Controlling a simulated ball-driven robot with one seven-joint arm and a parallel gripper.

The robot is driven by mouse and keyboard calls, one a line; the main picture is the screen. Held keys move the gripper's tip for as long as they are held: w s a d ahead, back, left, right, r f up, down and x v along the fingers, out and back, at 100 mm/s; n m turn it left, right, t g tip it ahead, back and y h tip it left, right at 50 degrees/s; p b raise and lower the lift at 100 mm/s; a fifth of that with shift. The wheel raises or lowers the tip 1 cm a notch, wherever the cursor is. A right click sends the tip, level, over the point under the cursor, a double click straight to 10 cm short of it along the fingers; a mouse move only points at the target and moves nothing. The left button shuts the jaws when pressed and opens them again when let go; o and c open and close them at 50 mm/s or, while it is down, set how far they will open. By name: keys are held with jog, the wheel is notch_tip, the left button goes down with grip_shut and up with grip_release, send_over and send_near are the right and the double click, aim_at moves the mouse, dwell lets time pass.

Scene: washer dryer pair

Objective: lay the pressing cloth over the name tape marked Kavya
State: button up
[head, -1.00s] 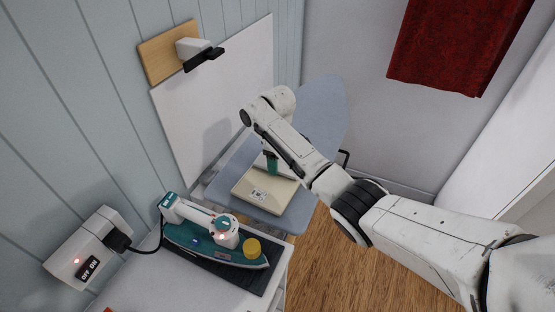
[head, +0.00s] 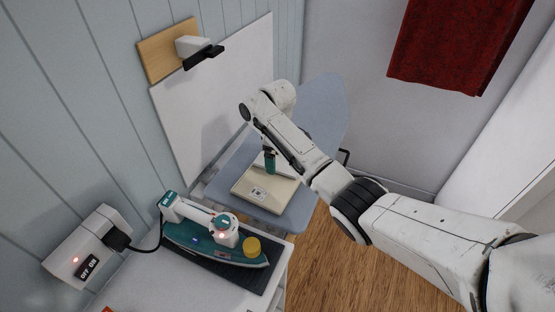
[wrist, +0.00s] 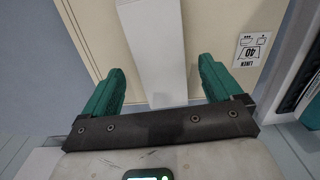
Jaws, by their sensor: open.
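My gripper (head: 270,170) is above the cream linen piece (head: 278,196) on the ironing board. In the wrist view my gripper (wrist: 160,66) is open, with its green fingers apart. A plain white strip-like piece (wrist: 150,40) shows between the fingers, over the cream linen piece (wrist: 92,28); I cannot tell whether it is the pressing cloth or whether a finger touches it. A printed label (wrist: 252,48) reading LINEN 40 lies at the right; it also shows in the head view (head: 258,193). I cannot make out a name tape marked Kavya.
The blue ironing board (head: 318,120) stands beside the wall. A teal and white iron (head: 215,242) rests on a dark mat on the white top at front left, with a red light lit. A switched outlet (head: 88,250) is on the left wall. A red towel (head: 455,40) hangs at upper right.

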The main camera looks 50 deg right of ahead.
notch_tip(320, 180, up, 9)
jog(key=shift+r+p, duration=0.15)
jog(key=shift+p, duration=0.3)
